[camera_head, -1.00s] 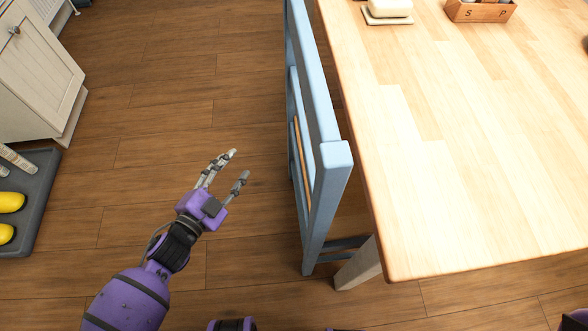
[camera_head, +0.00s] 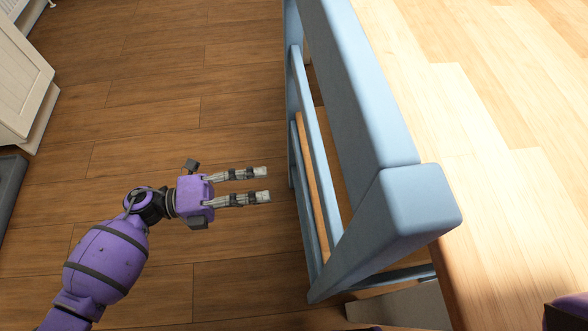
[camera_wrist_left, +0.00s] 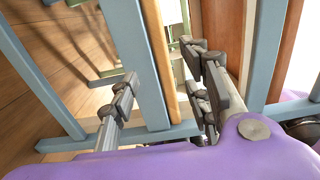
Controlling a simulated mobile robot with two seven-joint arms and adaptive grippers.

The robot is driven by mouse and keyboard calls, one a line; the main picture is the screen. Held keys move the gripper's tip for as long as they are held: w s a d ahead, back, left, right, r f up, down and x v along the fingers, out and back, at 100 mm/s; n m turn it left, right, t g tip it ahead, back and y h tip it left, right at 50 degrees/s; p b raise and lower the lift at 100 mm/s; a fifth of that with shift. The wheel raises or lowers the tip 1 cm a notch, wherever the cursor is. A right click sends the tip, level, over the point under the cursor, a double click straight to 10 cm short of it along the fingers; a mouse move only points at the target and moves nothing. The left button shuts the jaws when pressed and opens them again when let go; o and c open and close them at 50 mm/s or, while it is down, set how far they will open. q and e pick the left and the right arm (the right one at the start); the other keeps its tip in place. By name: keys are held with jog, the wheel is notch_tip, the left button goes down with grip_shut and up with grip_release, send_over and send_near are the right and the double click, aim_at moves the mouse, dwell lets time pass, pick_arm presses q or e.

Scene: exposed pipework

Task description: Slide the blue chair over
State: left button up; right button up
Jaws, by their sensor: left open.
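The blue chair (camera_head: 350,95) stands upright, its back running along the edge of the wooden table (camera_head: 520,130). My left gripper (camera_head: 267,184) is open and empty, left of the chair in the head view. Its fingers point right at the open frame of the chair back, with a small gap seen from above. In the left wrist view, blue chair bars (camera_wrist_left: 135,50) and a thin wooden strip show beyond and between the spread fingers of the left gripper (camera_wrist_left: 163,62). I cannot tell there whether they touch. My right gripper is out of view.
Wooden floor (camera_head: 150,120) is clear left of the chair. A pale cabinet (camera_head: 22,85) stands at the upper left, with a dark tray (camera_head: 8,195) below it at the picture's edge. A pale table leg (camera_head: 405,305) is close behind the chair's near end.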

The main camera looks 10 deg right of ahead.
aim_at(314, 183)
pick_arm(q)
jog(key=d, duration=1.2)
jog(key=shift+w+d+p, duration=0.25)
jog(key=shift+p, duration=0.15)
grip_shut()
